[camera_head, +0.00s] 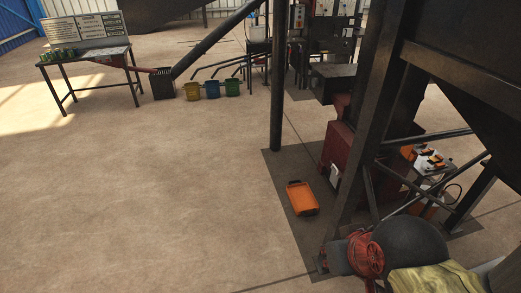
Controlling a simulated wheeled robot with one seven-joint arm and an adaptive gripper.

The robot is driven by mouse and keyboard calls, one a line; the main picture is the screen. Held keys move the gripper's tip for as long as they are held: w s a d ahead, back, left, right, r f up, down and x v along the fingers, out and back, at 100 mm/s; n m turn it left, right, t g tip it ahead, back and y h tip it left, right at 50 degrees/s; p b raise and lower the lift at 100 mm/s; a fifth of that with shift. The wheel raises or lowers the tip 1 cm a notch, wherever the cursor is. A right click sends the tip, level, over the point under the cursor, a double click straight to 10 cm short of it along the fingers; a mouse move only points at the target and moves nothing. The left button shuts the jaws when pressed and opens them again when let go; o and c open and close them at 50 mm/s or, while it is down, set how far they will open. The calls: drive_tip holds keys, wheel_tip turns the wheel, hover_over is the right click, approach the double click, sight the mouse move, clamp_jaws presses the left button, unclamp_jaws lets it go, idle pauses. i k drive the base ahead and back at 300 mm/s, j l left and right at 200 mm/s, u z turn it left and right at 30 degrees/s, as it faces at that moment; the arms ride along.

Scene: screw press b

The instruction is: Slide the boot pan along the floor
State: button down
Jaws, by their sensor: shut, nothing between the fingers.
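The boot pan appears to be the shallow orange tray (302,198), which lies flat on a dark floor plate (283,172) beside the red machine housing. It looks empty, and its whole outline shows. I do not see my gripper in this view, so nothing can be told of its place relative to the pan.
A dark post (277,90) rises behind the pan. A red housing (340,160) and a steel frame leg (372,115) stand to its right. A red motor-like part (366,254) is at the lower right. Open concrete floor (150,190) lies left.

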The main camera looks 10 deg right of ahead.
sight(304, 204)
drive_tip(key=i+l+z, duration=0.3)
drive_tip(key=i+l, duration=0.25)
drive_tip(key=i+j+z, duration=0.35)
drive_tip(key=i+j, duration=0.55)
drive_tip(key=i, duration=0.35)
drive_tip(key=i+j+z, duration=0.35)
drive_tip(key=i+j, duration=0.75)
drive_tip(key=j, duration=0.1)
